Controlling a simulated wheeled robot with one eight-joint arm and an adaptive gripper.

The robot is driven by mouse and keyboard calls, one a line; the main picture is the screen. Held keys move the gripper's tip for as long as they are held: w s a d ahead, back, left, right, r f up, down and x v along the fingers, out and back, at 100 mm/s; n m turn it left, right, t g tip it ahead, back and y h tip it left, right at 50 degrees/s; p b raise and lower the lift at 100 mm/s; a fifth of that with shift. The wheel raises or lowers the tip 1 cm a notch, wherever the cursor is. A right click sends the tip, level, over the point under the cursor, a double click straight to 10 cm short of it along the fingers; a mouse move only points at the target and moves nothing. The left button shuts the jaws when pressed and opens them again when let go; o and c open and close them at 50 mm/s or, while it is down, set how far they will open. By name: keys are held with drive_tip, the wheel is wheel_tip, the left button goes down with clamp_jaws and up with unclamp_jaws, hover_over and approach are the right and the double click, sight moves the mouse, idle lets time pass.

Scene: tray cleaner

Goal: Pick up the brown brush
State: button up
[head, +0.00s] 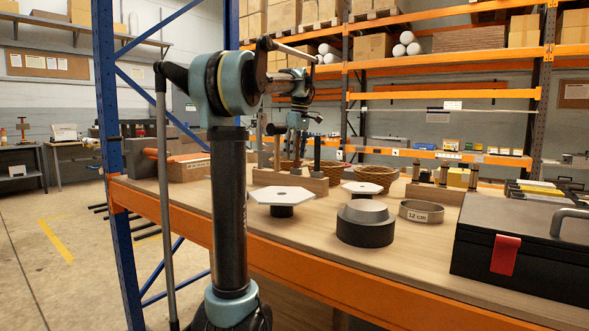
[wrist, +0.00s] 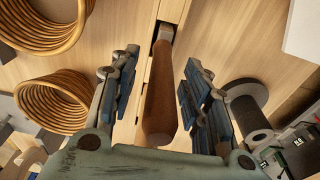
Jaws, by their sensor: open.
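The brown brush (wrist: 161,105) shows in the wrist view as a long wooden handle with a pale metal collar at its far end. Its far end sits at a dark slot in a pale wooden block (wrist: 172,12). My gripper (wrist: 160,75) is open, with one finger on each side of the handle. I see gaps between both fingers and the handle. In the head view my gripper (head: 297,122) hangs over the table behind my arm, above a wooden holder (head: 290,181) with upright dark pieces. I cannot pick out the brush clearly there.
Coiled wicker baskets (wrist: 52,98) lie left in the wrist view; a dark spool-like cylinder (wrist: 248,108) stands right. In the head view, white hexagonal plates (head: 282,195), a grey-black cylinder (head: 366,224), a ring (head: 421,211) and a black toolbox (head: 520,250) occupy the table.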

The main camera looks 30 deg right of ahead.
drive_tip(key=shift+f, duration=0.2)
clamp_jaws()
drive_tip(key=shift+r, duration=0.1)
wheel_tip(320, 180, up, 10)
drive_tip(key=shift+f, duration=0.1)
idle(0.6)
